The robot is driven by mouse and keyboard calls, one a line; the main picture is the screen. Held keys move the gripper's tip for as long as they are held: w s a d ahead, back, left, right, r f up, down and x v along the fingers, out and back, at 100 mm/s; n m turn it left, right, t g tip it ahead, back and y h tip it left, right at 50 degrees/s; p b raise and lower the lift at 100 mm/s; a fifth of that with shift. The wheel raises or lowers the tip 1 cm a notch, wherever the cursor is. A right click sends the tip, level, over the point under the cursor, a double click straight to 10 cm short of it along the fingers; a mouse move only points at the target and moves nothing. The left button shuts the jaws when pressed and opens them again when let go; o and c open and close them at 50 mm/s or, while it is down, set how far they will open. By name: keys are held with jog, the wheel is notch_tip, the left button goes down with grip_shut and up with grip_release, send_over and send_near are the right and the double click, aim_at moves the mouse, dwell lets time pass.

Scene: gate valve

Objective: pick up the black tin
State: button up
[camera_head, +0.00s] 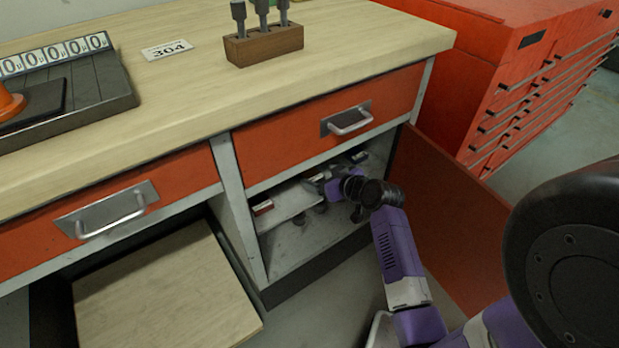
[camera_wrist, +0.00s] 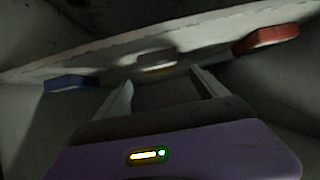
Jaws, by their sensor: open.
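My gripper (camera_wrist: 162,79) is open, its two pale fingers pointing toward the shelf in the wrist view. A small dull grey-brown tin (camera_wrist: 157,61) with a pale lit band sits at the shelf, ahead of the gap between the fingertips. It appears apart from both fingers. It may be the black tin, but the dim light hides its true colour. In the head view my gripper (camera_head: 318,184) reaches into the open cabinet, and the tin there is hidden or too small to tell.
A red tin (camera_wrist: 266,40) lies to the right and a blue tin (camera_wrist: 71,83) to the left in the wrist view. The red tin also shows in the head view (camera_head: 263,207). The shelf (camera_head: 287,206), cabinet wall (camera_head: 236,190) and open door (camera_head: 445,215) bound the space.

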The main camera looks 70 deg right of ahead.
aim_at(310, 174)
jog(key=b+x, duration=0.1)
jog(key=x, duration=0.4)
jog(key=shift+w+f+b, duration=0.1)
jog(key=shift+f+b, duration=0.05)
jog(key=shift+b, duration=0.15)
jog(key=c, duration=1.7)
